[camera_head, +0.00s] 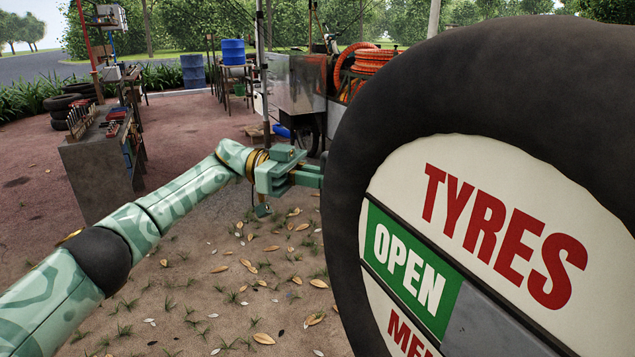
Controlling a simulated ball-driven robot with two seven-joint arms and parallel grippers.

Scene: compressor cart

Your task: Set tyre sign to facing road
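The tyre sign (428,100) is a large black tyre that fills the right of the head view. Its white disc reads TYRES in red, with a green OPEN panel (406,268) beside a grey strip and a partly cut-off red word below. The disc is tilted in the picture, and its right side is out of frame. My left gripper (312,176) comes in from the left and reaches the tyre's left edge. Its fingertips end at or behind the black rim, so I cannot tell whether they touch it or how far apart they are. My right gripper is out of view.
A workbench (98,178) with tools stands at the left, near stacked tyres (62,104). Blue drums (193,72), a metal cabinet (302,82) and an orange hose (372,62) are behind. Leaf-strewn ground (225,290) lies open below my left arm.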

